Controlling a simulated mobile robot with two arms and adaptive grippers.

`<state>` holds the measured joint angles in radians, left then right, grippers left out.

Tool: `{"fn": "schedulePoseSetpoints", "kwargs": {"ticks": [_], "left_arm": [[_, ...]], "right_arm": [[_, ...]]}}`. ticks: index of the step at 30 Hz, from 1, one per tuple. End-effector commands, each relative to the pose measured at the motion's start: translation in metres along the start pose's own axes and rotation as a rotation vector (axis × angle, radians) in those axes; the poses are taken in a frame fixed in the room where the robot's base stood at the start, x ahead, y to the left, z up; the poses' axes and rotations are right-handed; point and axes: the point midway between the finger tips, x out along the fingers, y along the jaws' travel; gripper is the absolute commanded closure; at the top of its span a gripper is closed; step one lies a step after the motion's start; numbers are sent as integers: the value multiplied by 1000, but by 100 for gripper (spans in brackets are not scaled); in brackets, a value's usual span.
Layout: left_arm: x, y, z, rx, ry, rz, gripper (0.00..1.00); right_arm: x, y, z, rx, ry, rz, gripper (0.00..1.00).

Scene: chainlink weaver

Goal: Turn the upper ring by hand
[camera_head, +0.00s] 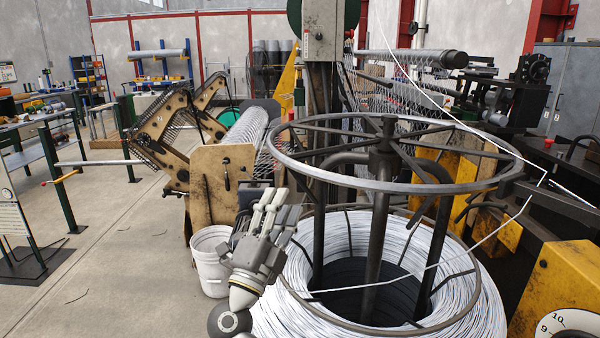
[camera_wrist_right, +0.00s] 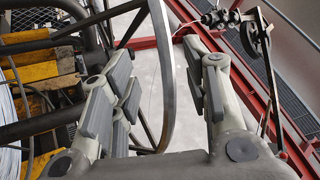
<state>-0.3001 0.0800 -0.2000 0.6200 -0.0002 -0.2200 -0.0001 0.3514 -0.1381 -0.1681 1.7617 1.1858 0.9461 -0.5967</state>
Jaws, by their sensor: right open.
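The upper ring (camera_head: 400,187) is a dark grey metal hoop with spokes, level above a coil of white wire (camera_head: 470,300) in the head view. My right gripper (camera_head: 272,200) points upward, just below and beside the ring's left rim. Its fingers are apart and hold nothing. In the right wrist view, a curved length of the ring (camera_wrist_right: 172,75) runs through the gap between the open fingers of the right gripper (camera_wrist_right: 158,62). Whether it touches either finger cannot be told. My left gripper is not in view.
A white wire strand (camera_head: 480,240) crosses the ring's right side and the coil. A white bucket (camera_head: 210,262) stands left of my right gripper. A yellow dial housing (camera_head: 570,285) is at the lower right. The floor at left is mostly clear.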

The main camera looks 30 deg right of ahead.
Motion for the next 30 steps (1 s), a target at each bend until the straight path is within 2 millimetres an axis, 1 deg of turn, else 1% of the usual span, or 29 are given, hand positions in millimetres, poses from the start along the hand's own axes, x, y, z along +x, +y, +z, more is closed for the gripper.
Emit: {"fn": "schedulePoseSetpoints", "kwargs": {"ticks": [1,5,12,15,18,21,24,30], "left_arm": [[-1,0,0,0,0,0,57],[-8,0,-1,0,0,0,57],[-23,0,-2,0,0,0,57],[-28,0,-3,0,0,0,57],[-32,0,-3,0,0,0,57],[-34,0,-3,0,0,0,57],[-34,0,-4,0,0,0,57],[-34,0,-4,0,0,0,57]], "right_arm": [[4,-2,-3,7,9,5,57],[20,-4,-4,7,10,4,57],[66,-4,-4,5,9,2,57],[83,-4,-4,4,9,3,57],[96,-3,-4,4,7,2,57],[104,-2,-3,5,6,3,57],[108,-1,-3,5,6,4,57],[108,0,-3,5,6,4,57]]}}
